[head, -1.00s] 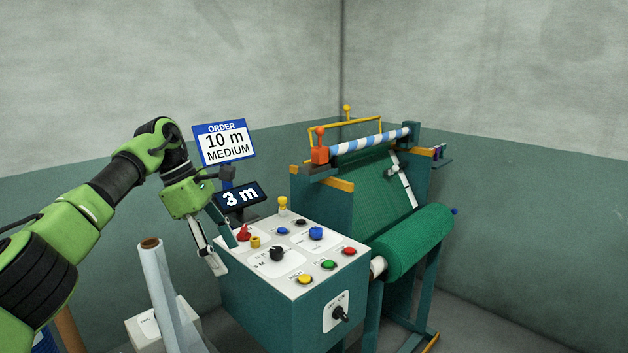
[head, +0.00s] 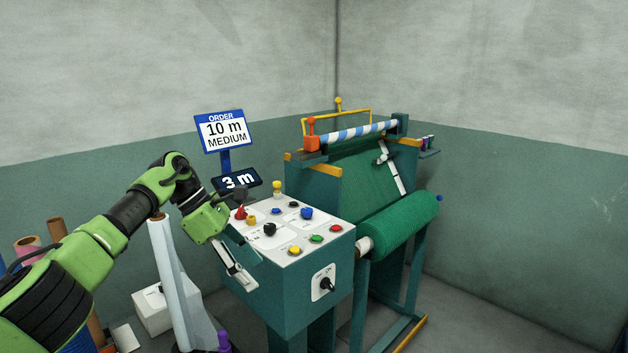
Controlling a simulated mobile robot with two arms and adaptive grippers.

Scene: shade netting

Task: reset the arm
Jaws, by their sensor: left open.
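My left arm reaches in from the left in the head view. Its gripper (head: 240,268) is open and empty, with its fingers pointing down and to the right. It hangs in front of the left side of the teal control box (head: 295,290), below the white panel top; I cannot tell whether it touches the box. My right gripper is not in view.
The panel carries several coloured buttons and a black knob (head: 269,229). A display reading 3 m (head: 238,180) and an order sign (head: 226,131) stand behind it. The netting machine with a green roll (head: 400,225) is at right. Wrapped rolls (head: 170,275) stand at left.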

